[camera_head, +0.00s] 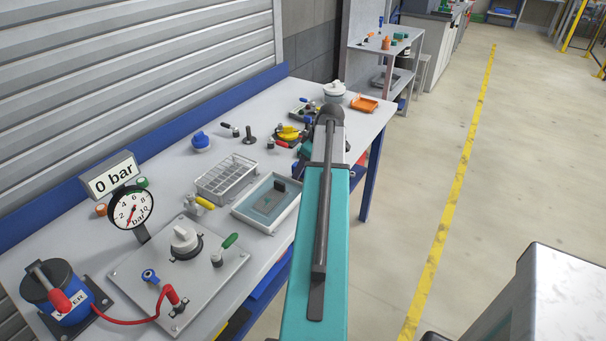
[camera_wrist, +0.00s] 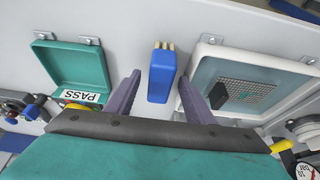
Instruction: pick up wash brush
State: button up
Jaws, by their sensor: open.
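A blue block with short pale tufts at one end, which looks like the wash brush (camera_wrist: 161,75), lies on the light bench top in the wrist view. My gripper (camera_wrist: 159,80) is open, with one purple-grey finger to the left of the brush and one to the right. Gaps show on both sides, so the fingers do not appear to touch it. The height of the fingertips over the bench cannot be told. In the head view my teal arm covers this spot, and neither the brush nor the fingers can be made out there.
A green box marked PASS (camera_wrist: 75,75) is left of the brush. A white-rimmed tray (camera_wrist: 214,42) with a mesh plate and a black block is close on its right; it also shows in the head view (camera_head: 246,219). A wire rack (camera_head: 227,178) stands beside the tray.

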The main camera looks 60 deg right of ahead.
jog(key=c, duration=1.1)
jog(key=shift+r, duration=0.15)
jog(key=shift+c, duration=0.2)
jog(key=shift+r+b, duration=0.65)
jog(key=shift+r, duration=0.7)
jog(key=shift+s+d+r, duration=0.2)
jog(key=shift+r, duration=0.05)
jog(key=s+d+r+b, duration=0.1)
jog(key=s+d+b, duration=0.3)
jog(key=s, duration=1)
jog(key=d, duration=0.2)
jog(key=shift+d+r, duration=0.25)
jog(key=shift+d, duration=0.1)
